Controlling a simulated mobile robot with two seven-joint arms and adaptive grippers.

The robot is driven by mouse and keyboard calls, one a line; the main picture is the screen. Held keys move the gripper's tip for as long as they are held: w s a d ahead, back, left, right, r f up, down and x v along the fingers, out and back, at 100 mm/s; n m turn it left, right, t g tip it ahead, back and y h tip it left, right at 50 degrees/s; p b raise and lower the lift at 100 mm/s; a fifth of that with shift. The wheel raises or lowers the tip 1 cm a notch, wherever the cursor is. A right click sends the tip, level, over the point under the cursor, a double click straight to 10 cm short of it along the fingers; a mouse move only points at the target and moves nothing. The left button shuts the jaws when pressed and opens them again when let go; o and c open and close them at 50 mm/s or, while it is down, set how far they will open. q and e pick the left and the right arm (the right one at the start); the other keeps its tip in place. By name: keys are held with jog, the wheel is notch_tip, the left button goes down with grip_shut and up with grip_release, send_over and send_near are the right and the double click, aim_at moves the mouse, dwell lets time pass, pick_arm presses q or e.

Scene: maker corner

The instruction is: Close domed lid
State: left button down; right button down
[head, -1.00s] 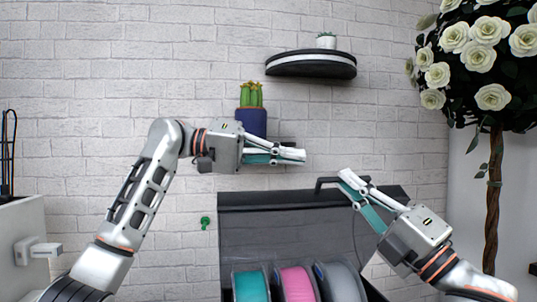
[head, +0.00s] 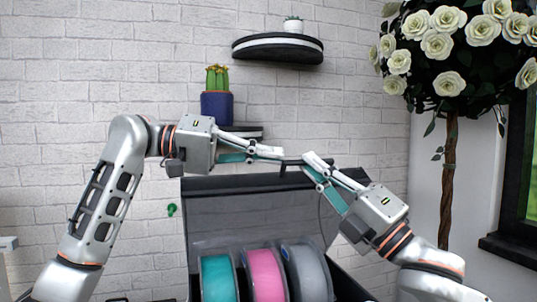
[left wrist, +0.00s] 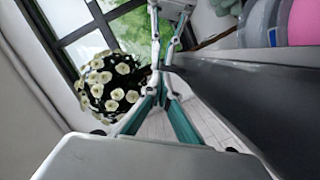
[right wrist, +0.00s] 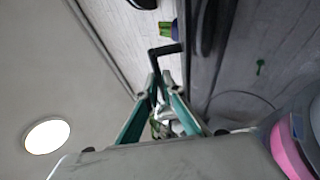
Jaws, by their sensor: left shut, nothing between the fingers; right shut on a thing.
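The domed lid (head: 235,212) is a dark, see-through cover standing raised and open behind the spools in the head view. Its black bar handle (head: 290,163) is on the upper edge, and it also shows in the right wrist view (right wrist: 165,50). My right gripper (head: 307,158) is shut on the handle at its right side. My left gripper (head: 280,153) is shut and empty, just left of the handle and close to my right fingertips. I cannot tell whether it touches the handle. In the left wrist view the lid (left wrist: 225,85) runs along the right side.
Teal (head: 216,278), pink (head: 264,274) and grey (head: 308,272) spools stand in the box below the lid. A cactus in a blue pot (head: 216,108) and a round wall shelf (head: 278,48) are above. A white rose tree (head: 451,130) stands at the right.

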pick_arm(q)
jog(key=shift+s+d+f+m, duration=0.15)
jog(key=shift+s+d+f, duration=0.15)
jog(key=shift+s, duration=0.15)
jog(key=shift+s+d+f+m, duration=0.15)
jog(key=shift+s+d+f, duration=0.15)
jog(key=shift+s, duration=0.15)
pick_arm(e)
jog(key=shift+w+d, duration=0.1)
jog(key=shift+d, duration=0.1)
jog(key=c, duration=2.5)
grip_release()
pick_arm(q)
jog(key=shift+w+a, duration=0.1)
jog(key=shift+a, duration=0.05)
pick_arm(e)
jog(key=shift+a, duration=0.1)
pick_arm(q)
jog(key=shift+r, duration=0.1)
jog(key=shift+a, duration=0.1)
